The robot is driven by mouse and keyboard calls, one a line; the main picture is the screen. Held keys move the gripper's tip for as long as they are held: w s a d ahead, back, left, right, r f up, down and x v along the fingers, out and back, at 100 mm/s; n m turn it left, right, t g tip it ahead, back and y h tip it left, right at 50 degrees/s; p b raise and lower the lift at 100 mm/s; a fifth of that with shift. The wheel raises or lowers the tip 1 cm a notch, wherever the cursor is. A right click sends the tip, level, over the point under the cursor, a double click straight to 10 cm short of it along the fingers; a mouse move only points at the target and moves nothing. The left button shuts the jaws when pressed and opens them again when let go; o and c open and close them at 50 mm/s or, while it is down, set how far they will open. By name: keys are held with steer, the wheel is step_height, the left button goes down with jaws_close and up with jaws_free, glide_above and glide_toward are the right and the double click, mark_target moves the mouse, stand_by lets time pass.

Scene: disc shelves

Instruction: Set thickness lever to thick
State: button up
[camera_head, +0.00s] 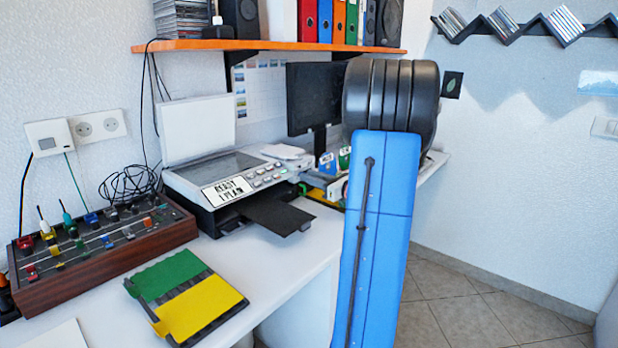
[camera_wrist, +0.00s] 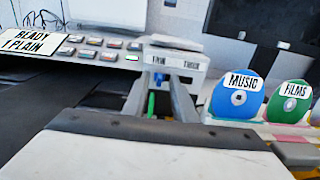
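The printer (camera_head: 215,175) stands on the white desk with its lid up, and its display (camera_head: 227,191) reads "READY 1 PLAIN". In the wrist view a pale housing (camera_wrist: 182,58) carries the labels "THIN" on the left and "THICK" on the right. A small blue piece (camera_wrist: 158,79), apparently the thickness lever, sits below "THIN". My gripper (camera_wrist: 160,84) points at it with fingers apart on either side of it; I cannot tell whether they touch it. A green strip shows lower between the fingers. In the head view my arm hides the gripper.
Blue "MUSIC" (camera_wrist: 238,98) and green "FILMS" (camera_wrist: 289,101) discs stand just right of my gripper. The black output tray (camera_head: 268,213) juts from the printer. A knob-and-lever panel (camera_head: 98,250) and a green-yellow folder (camera_head: 187,297) lie on the desk at left.

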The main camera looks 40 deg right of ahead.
steer(key=shift+w, duration=0.6)
jaws_close()
stand_by(1.1)
